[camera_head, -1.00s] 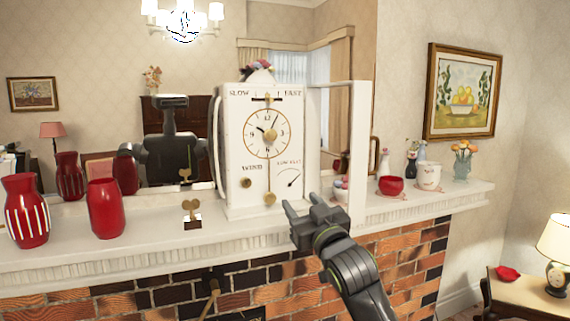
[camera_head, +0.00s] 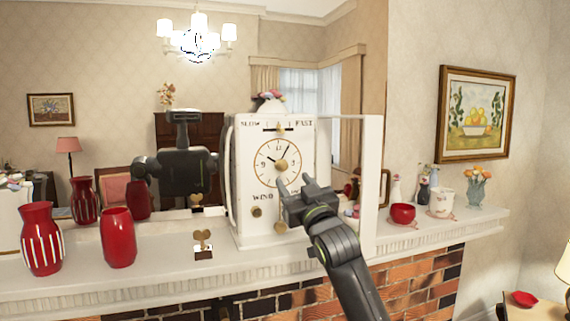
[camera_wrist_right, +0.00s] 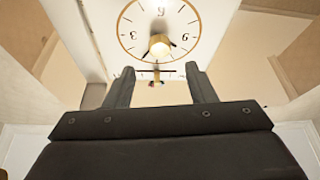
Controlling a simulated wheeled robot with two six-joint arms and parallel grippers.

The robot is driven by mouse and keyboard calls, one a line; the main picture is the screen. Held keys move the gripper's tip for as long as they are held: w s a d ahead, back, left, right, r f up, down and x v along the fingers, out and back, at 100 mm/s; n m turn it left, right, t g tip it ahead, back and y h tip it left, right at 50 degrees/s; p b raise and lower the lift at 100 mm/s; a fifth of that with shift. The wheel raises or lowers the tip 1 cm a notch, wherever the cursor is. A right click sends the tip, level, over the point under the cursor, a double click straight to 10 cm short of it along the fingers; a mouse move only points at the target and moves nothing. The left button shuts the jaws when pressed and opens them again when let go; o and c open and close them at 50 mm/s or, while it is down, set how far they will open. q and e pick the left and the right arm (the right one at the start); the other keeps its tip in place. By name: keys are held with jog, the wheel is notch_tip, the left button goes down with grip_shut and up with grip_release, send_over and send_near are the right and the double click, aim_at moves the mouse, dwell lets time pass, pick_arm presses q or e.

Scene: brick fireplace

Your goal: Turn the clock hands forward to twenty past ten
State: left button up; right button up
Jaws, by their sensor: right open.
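A white clock (camera_head: 243,205) stands on the mantel, its round gold-ringed dial (camera_head: 263,176) facing me. One black hand points near ten and the other near one, around a gold centre knob (camera_head: 281,165). My right gripper (camera_head: 294,182) is open and empty in front of the lower right of the dial, covering part of it. In the right wrist view the dial appears upside down, with the gold knob (camera_wrist_right: 160,45) beyond the two spread fingertips (camera_wrist_right: 157,72). No contact with the hands shows. My left gripper is not in view.
A gold key-shaped piece (camera_head: 203,238) stands left of the clock, with a red vase (camera_head: 117,240) and a striped vase (camera_head: 41,240) further left. A red bowl (camera_head: 402,213) and a white cup (camera_head: 441,202) stand right. A mirror behind reflects the room and me.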

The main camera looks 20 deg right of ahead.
aim_at(283, 166)
jog(key=shift+p+x, duration=1.2)
jog(key=shift+x, duration=2.15)
jog(key=c, duration=1)
jog(key=shift+o, duration=0.2)
jog(key=shift+a+f+m+h+b, duration=0.1)
jog(key=shift+m+h+b, duration=0.1)
jog(key=shift+m+b, duration=0.3)
jog(key=shift+f+m+h+b, duration=0.2)
jog(key=shift+m+b, duration=0.15)
jog(key=shift+m, duration=0.15)
jog(key=m+h+b, duration=0.2)
jog(key=m+b, duration=0.1)
jog(key=m, duration=0.1)
jog(key=shift+a+b, duration=0.1)
jog(key=shift+b, duration=0.2)
jog(key=shift+r+m+h+b, duration=0.2)
jog(key=shift+m+h+b, duration=0.55)
jog(key=shift+m, duration=0.45)
jog(key=o, duration=1)
jog(key=shift+c, duration=0.2)
